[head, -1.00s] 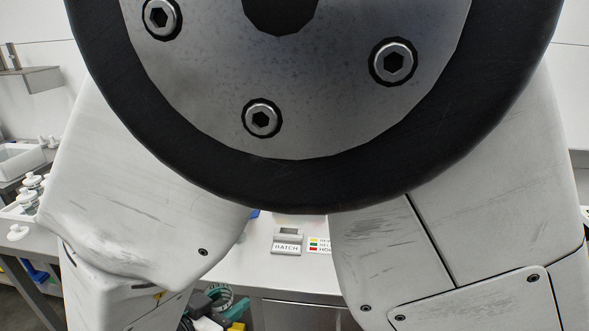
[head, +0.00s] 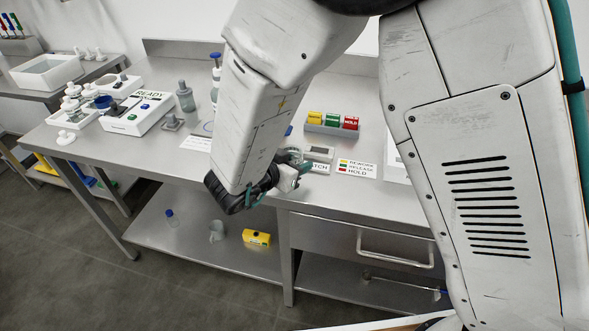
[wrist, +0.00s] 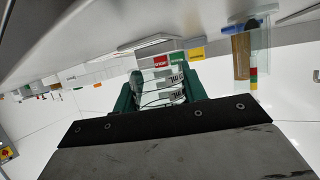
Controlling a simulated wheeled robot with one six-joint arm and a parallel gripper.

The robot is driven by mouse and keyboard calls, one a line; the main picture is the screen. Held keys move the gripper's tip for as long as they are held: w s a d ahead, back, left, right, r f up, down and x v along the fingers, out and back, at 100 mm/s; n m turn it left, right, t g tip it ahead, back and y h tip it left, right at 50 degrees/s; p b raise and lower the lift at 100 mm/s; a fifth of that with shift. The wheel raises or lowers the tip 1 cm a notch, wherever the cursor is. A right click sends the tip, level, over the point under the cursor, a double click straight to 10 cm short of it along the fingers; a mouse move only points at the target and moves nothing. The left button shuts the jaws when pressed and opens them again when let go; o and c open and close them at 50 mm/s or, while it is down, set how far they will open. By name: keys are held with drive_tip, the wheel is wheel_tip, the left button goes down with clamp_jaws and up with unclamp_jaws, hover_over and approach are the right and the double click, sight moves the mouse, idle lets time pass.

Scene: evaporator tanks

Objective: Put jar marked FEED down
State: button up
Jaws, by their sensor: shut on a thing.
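My gripper (head: 290,178) is low at the front edge of the steel bench, left of the card with the coloured labels. In the wrist view its green fingers (wrist: 158,88) are shut on a clear and white jar (wrist: 163,84) with dark lettering; I cannot read the marking fully. In the head view the fingers and my arm hide most of the jar, and I cannot tell whether it touches the bench.
The steel bench (head: 400,203) carries a READY box (head: 140,113), a BATCH display (head: 318,155), a label card (head: 357,169) and a rack of coloured blocks (head: 333,130). A yellow box (head: 256,238) stands on the lower shelf. A drawer handle (head: 395,248) juts out in front.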

drive_tip(key=shift+f, duration=1.55)
drive_tip(key=shift+f, duration=0.15)
drive_tip(key=o, duration=1.1)
drive_tip(key=shift+a, duration=0.1)
